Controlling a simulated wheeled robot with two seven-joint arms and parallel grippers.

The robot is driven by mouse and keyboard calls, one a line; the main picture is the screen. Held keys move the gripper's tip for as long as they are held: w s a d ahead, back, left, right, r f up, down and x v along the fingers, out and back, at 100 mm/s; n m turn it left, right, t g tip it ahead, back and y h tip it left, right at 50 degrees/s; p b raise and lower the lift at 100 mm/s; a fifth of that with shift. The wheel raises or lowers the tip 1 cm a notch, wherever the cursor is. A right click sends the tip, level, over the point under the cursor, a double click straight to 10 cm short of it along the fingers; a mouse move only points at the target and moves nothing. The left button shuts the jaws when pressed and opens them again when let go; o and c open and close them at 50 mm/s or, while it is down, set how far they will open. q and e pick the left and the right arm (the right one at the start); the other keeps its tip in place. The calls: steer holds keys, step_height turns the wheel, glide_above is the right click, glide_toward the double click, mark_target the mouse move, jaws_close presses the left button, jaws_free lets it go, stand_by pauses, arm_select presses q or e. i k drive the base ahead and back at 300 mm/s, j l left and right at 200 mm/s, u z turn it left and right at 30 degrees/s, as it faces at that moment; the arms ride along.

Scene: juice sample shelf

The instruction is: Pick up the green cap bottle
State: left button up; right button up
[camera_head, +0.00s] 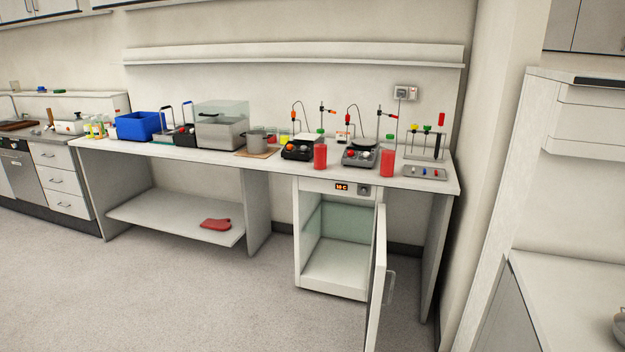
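Two bottles with red contents and green caps stand upright on the white lab bench (215,158). One bottle (320,157) is near the front edge, in front of and between two hot plates. The other bottle (387,162) stands farther right, beside the right hot plate. The two look much alike at this distance. Neither of my grippers is in view, and nothing is seen touching the bottles.
Hot plates (299,150) (360,156) stand close to the bottles. A grey tray (424,172) lies at the bench's right end. Below, a small cabinet's door (377,280) hangs open into the floor space. The floor (180,290) in front is clear.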

mark_target(319, 143)
steer(key=i+j, duration=0.3)
steer(key=i, duration=0.15)
steer(key=i+j+u, duration=0.15)
steer(key=i, duration=0.25)
steer(key=i+j, duration=0.35)
steer(key=i+u, duration=0.15)
steer(key=i, duration=0.75)
steer(key=i+l+u, duration=0.15)
steer(key=i, duration=0.8)
steer(key=i+l, duration=0.25)
steer(key=l, duration=0.15)
steer(key=i+l, duration=0.25)
steer(key=l, duration=0.2)
